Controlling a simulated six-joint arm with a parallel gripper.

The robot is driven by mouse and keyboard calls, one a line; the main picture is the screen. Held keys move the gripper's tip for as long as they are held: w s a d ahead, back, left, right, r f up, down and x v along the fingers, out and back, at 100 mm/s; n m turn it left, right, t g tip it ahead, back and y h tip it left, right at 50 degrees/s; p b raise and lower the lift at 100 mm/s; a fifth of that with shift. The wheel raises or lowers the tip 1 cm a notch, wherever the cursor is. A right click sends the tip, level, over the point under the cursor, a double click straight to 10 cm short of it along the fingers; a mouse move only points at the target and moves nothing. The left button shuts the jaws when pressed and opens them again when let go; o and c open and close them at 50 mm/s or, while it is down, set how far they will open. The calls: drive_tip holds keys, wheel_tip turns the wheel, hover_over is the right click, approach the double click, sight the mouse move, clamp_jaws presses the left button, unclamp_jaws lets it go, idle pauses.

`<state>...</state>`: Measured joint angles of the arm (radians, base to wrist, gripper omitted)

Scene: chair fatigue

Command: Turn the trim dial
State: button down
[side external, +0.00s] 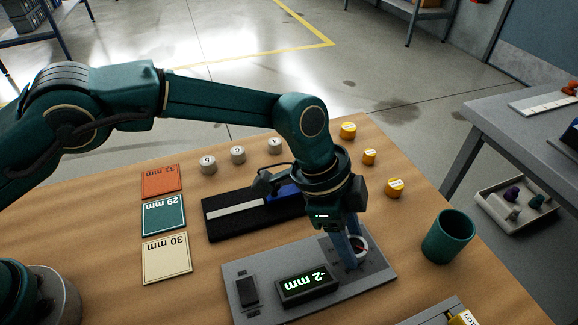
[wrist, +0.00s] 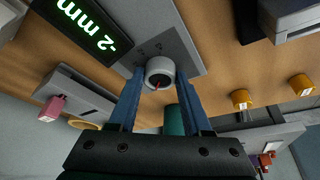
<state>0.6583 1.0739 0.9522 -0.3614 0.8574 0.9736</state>
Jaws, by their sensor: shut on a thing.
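The trim dial (wrist: 160,72) is a pale round knob with a red pointer mark, set on a grey panel (side external: 245,270). In the side view the dial (side external: 362,247) shows partly behind my fingers. My gripper (side external: 354,250) points down at the panel's right end, shut on the dial. In the wrist view my gripper's two blue fingers (wrist: 160,80) reach to either side of the dial. A display (side external: 307,285) on the panel reads -2 mm in green; it also shows in the wrist view (wrist: 80,25). A dark rocker-like switch (side external: 247,291) sits at the panel's left end.
A green cup (side external: 448,237) stands right of the panel. Yellow weights (side external: 395,187) and grey numbered weights (side external: 237,154) stand behind. Cards (side external: 163,216) marked 31, 29 and 30 mm lie left. A black tray with a pale strip (side external: 240,212) lies behind the panel.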

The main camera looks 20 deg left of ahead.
drive_tip(key=shift+s, duration=0.1)
drive_tip(key=n, duration=0.2)
drive_tip(key=n+t, duration=0.1)
drive_tip(key=n, duration=0.1)
drive_tip(key=shift+s+t+y, duration=0.15)
drive_tip(key=shift+t+y, duration=0.15)
drive_tip(key=shift+y, duration=0.1)
drive_tip(key=n+t, duration=0.1)
drive_tip(key=n, duration=0.2)
drive_tip(key=shift+s+d+n+y, duration=0.1)
drive_tip(key=shift+d+n+y, duration=0.05)
drive_tip(key=shift+n+y, duration=0.25)
drive_tip(key=n, duration=0.2)
drive_tip(key=n+t+y, duration=0.1)
drive_tip(key=n, duration=0.1)
drive_tip(key=shift+d+n+y, duration=0.15)
drive_tip(key=shift+n+y, duration=0.15)
drive_tip(key=shift+f+n+y, duration=0.1)
drive_tip(key=shift+n+y, duration=0.3)
drive_tip(key=shift+n, duration=0.8)
drive_tip(key=shift+s+n, duration=0.15)
drive_tip(key=shift+n, duration=0.35)
drive_tip(key=shift+c, duration=1.7)
unclamp_jaws()
drive_tip(key=shift+r, duration=0.2)
